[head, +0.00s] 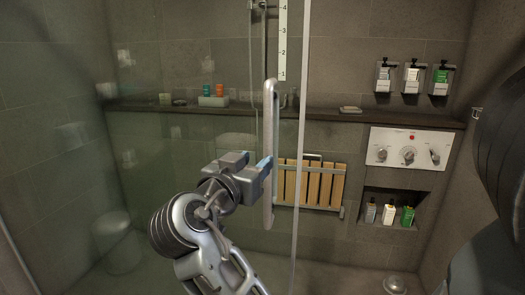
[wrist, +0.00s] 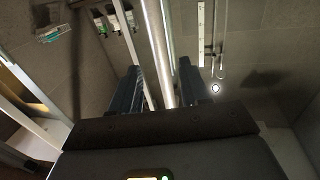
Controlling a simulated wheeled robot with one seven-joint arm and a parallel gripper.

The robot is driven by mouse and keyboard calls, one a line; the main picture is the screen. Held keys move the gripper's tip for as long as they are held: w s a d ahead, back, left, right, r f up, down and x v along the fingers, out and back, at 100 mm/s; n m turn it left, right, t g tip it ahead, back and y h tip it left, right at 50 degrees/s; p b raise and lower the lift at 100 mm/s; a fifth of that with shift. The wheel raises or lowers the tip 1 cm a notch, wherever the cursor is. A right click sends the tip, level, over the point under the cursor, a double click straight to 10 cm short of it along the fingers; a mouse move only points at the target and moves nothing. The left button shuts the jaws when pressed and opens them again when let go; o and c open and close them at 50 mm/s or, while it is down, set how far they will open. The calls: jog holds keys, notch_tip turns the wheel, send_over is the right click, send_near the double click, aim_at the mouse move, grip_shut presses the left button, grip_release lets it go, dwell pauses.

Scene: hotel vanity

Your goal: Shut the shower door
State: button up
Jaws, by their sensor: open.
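The glass shower door (head: 185,140) spans the left and middle of the head view, with its free vertical edge right of its handle. The handle (head: 270,115) is a long upright metal bar. My gripper (head: 262,168) is at the bar's lower half, reaching it from the left. In the wrist view my gripper (wrist: 163,85) is open, with one dark finger on each side of the metal bar (wrist: 158,45). I cannot tell whether either finger touches the bar.
Behind the glass are a tiled wall, a ledge (head: 345,115) with bottles, and a folded wooden slatted seat (head: 310,184). At the right are wall dispensers (head: 411,78), a white control panel (head: 409,148) and a niche with bottles (head: 388,214). A dark rounded shape fills the right edge.

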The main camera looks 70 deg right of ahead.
aim_at(267, 153)
jog(key=shift+s+d+p, duration=0.15)
jog(key=shift+d+p, duration=0.15)
jog(key=shift+d, duration=0.95)
jog(key=shift+s+d+p, duration=0.2)
jog(key=shift+d+p, duration=0.15)
jog(key=shift+d, duration=0.9)
jog(key=shift+s+d+p, duration=0.15)
jog(key=shift+d+p, duration=0.15)
jog(key=shift+d, duration=0.95)
grip_shut()
